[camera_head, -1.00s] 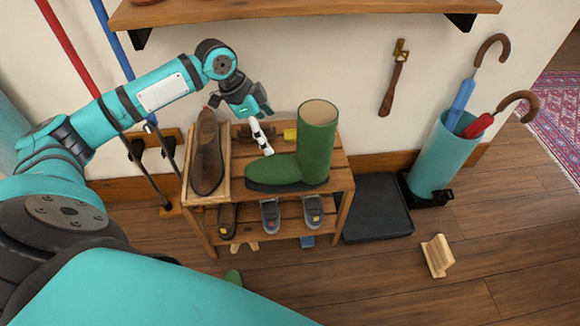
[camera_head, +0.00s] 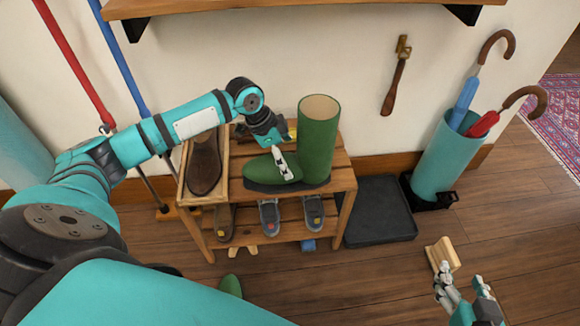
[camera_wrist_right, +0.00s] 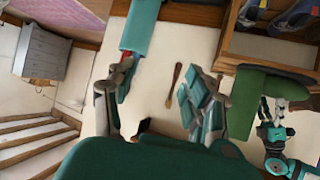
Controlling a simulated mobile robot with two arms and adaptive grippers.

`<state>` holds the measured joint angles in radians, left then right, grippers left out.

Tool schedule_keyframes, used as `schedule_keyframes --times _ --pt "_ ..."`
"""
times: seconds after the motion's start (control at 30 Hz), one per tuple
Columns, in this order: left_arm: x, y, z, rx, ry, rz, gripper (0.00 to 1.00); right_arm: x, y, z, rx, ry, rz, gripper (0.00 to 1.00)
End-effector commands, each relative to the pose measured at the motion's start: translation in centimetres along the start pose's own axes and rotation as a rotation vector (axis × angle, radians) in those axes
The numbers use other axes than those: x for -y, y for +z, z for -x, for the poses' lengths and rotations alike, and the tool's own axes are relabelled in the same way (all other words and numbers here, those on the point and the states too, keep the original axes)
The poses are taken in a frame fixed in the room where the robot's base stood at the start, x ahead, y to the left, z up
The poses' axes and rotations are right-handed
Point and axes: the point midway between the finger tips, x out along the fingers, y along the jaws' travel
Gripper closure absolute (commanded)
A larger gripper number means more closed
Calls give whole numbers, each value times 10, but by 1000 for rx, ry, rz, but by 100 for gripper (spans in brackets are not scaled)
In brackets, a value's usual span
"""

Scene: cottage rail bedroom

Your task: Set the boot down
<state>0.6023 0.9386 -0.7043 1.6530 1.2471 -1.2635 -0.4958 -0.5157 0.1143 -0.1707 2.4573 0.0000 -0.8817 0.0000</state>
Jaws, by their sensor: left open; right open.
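A green boot (camera_head: 318,140) stands upright on the top of the wooden shoe rack (camera_head: 341,176), its toe pointing left. It also shows at the right of the right wrist view (camera_wrist_right: 246,100). My left gripper (camera_head: 286,168) is open, its white fingers over the boot's foot, in front of the shaft. I cannot tell whether they touch it. My right gripper (camera_head: 463,290) is open and empty, low at the right above the floor, well apart from the boot. Its two fingers also show in the right wrist view (camera_wrist_right: 155,112).
A brown shoe (camera_head: 204,162) sits in a wooden tray left of the boot. Several small shoes are on the lower shelf. A black tray (camera_head: 378,212), teal umbrella stand (camera_head: 437,165) and wooden block (camera_head: 441,254) stand right. Another green item (camera_head: 231,284) lies on the floor.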

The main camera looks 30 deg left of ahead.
Motion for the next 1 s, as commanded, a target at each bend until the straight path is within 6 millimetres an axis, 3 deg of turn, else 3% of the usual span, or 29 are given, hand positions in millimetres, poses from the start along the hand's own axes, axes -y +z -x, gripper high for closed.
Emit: schedule_keyframes --times 0.27,0.6,0.93,1.0 --pt "2 3 -22 -1 0 0 0 6 -42 -4 -236 -14 0 48" --pt "3 4 -49 0 0 0 0 14 -99 11 -556 -34 -4 48" --pt "3 4 -51 0 -1 0 0 15 -106 15 -595 -36 -5 48" --pt "3 4 -51 0 -1 0 7 15 -106 15 -595 -36 -5 48"
